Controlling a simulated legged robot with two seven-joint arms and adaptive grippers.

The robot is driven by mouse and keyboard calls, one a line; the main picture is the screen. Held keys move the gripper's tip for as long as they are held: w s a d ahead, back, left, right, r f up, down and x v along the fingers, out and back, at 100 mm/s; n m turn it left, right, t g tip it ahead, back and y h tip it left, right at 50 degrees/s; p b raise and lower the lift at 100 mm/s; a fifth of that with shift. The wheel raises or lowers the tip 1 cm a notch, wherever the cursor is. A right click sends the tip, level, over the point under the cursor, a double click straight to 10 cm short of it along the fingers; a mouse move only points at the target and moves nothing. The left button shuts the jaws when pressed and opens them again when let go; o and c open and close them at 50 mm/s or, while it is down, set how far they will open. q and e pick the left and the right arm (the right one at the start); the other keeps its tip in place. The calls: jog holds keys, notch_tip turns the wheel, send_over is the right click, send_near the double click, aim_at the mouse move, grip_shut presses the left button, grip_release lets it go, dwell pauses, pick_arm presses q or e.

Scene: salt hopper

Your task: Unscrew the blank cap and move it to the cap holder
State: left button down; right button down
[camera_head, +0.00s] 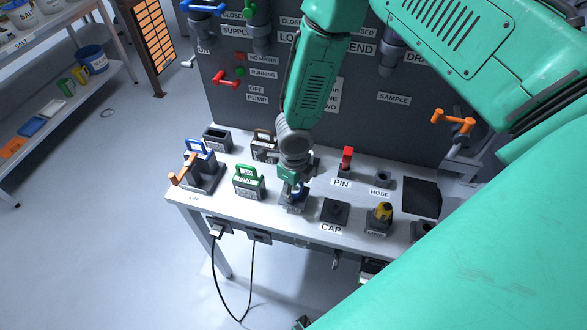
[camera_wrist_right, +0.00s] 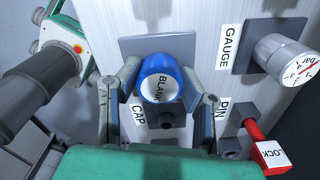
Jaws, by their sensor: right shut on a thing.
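The blank cap is a blue ring with a white top marked BLANK (camera_wrist_right: 163,82). My right gripper (camera_wrist_right: 162,76) is shut on it, with one finger on each side in the right wrist view. In the head view the right gripper (camera_head: 294,187) is over a grey base plate, which shows in the wrist view (camera_wrist_right: 184,47). I cannot tell whether the cap is clear of its seat. The cap holder, a dark square plate with a short post (camera_head: 335,211), is just right of the gripper, behind the CAP label.
A red-handled pin (camera_head: 346,160) and hose fitting (camera_head: 383,180) stand behind the holder. A yellow-topped part (camera_head: 382,213) is to its right. A green-handled block (camera_head: 249,181) and orange-handled fixture (camera_head: 203,175) are left of the gripper. The panel (camera_head: 405,128) rises behind.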

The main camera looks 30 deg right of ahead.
jog(key=shift+n+p, duration=0.35)
jog(key=shift+n, duration=0.45)
jog(key=shift+r+n+p, duration=0.15)
jog(key=shift+n+p, duration=0.3)
jog(key=shift+n, duration=0.25)
jog(key=n, duration=0.2)
jog(key=shift+n, duration=0.3)
jog(key=c, duration=1)
grip_release()
jog(key=shift+w, duration=0.1)
